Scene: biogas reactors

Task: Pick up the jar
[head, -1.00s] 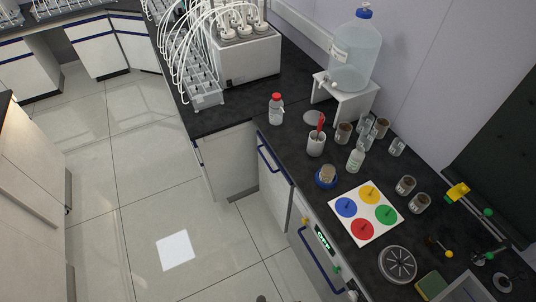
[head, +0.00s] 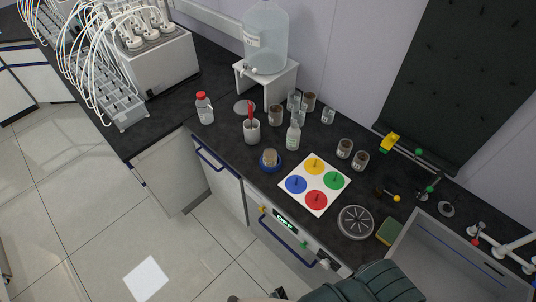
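Several small glass jars with brown contents stand on the black counter. One jar (head: 270,158) sits on a round blue base near the front edge, left of the coloured-dot board. Two jars, one nearer the wall (head: 344,148) and one beside it (head: 360,160), stand to the board's right. Two more, a jar (head: 275,115) and another (head: 309,101), stand farther back among clear glasses. I cannot tell from the picture which one is the task's jar. Neither gripper is recognisable in view, and nothing is seen touching any jar.
A white board (head: 315,184) with four coloured discs lies mid-counter. A red-capped bottle (head: 204,108), a white cup (head: 251,131) and a dropper bottle (head: 293,136) stand nearby. A round drain plate (head: 356,222), sponge (head: 389,232) and sink (head: 425,240) are at the right.

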